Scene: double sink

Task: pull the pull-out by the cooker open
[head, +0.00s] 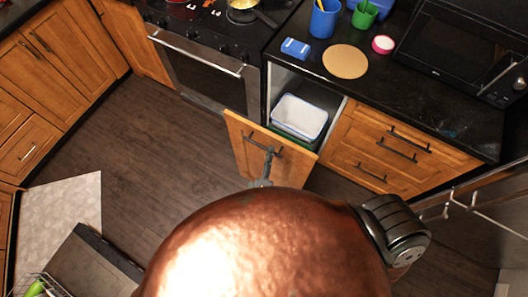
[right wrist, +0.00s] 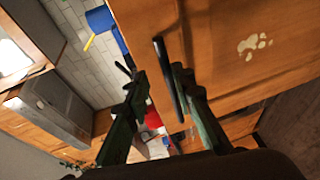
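The pull-out by the cooker stands drawn out from the counter in the head view, its wooden front panel (head: 245,160) well clear of the cabinet face. A white bin (head: 299,116) shows inside it. The dark bar handle (head: 276,150) is on the front panel. My right gripper (head: 266,168) is at this handle. In the right wrist view the handle bar (right wrist: 165,70) lies between the two fingers of my right gripper (right wrist: 160,78), nearer the right finger. A gap shows between the other finger and the bar. My left gripper is not in view.
The cooker (head: 205,72) is left of the pull-out, with a pan (head: 243,14) on top. The counter holds a round board (head: 345,61), a blue box (head: 295,47), cups and a microwave (head: 455,50). Drawers (head: 385,150) are to the right. The floor (head: 150,140) left of the panel is clear.

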